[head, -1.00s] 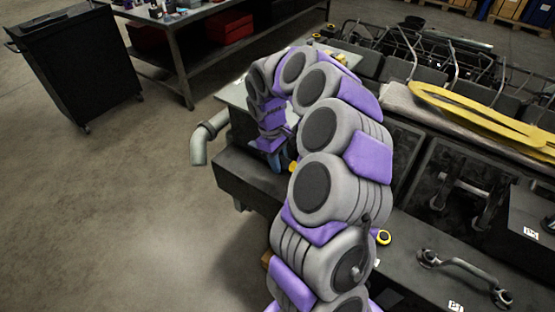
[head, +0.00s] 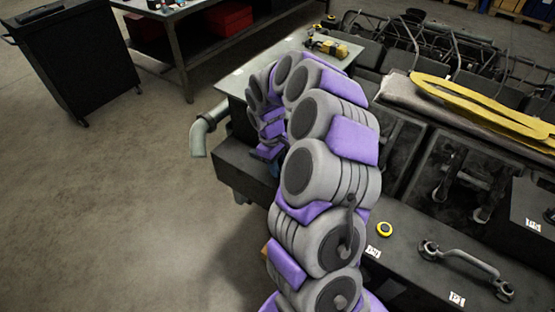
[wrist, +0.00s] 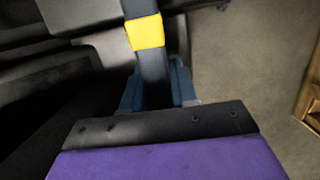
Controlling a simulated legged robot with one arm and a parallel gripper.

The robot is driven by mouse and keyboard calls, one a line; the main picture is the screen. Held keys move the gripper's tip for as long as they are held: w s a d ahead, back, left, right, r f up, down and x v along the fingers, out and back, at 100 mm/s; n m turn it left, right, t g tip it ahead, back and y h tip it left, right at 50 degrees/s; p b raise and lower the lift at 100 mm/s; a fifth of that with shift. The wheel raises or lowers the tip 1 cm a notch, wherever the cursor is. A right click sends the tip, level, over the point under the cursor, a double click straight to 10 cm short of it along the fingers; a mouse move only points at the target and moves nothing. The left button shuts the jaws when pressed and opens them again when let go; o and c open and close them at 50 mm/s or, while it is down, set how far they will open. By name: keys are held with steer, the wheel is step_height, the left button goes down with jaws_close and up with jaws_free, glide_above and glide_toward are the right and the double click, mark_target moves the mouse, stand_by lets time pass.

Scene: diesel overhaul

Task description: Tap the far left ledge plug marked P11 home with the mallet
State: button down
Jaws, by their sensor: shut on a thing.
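In the wrist view my gripper (wrist: 160,92) is shut on a dark blue handle (wrist: 152,62) with a yellow band, which I take to be the mallet's. The handle runs up out of the picture, and I cannot make out the mallet's head. In the head view my gripper is mostly hidden behind my arm, low over the left end of the dark ledge (head: 238,170). A round yellow plug with a dark centre (head: 385,229) stands on the ledge right of my arm, near a white label (head: 373,252). I cannot read P11 on any label.
A curved grey pipe (head: 203,132) sticks out at the ledge's left end. A metal handle (head: 465,262) is fixed on the ledge at lower right. Yellow strips (head: 480,112) lie on the engine top. A black cabinet (head: 70,65) stands at far left; the floor between is clear.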

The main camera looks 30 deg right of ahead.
steer(key=shift+s+r, duration=0.15)
steer(key=shift+r, duration=0.1)
steer(key=shift+d+r+p, duration=0.15)
steer(key=shift+r+p, duration=0.4)
steer(key=shift+r, duration=0.1)
steer(key=shift+w+r+p, duration=0.2)
steer(key=shift+r+p, duration=0.55)
steer(key=shift+r, duration=0.65)
steer(key=shift+s+r+t+y+b, duration=0.2)
steer(key=shift+r+t+y+b, duration=0.1)
steer(key=shift+r+t, duration=0.45)
steer(key=shift+w+f, duration=0.1)
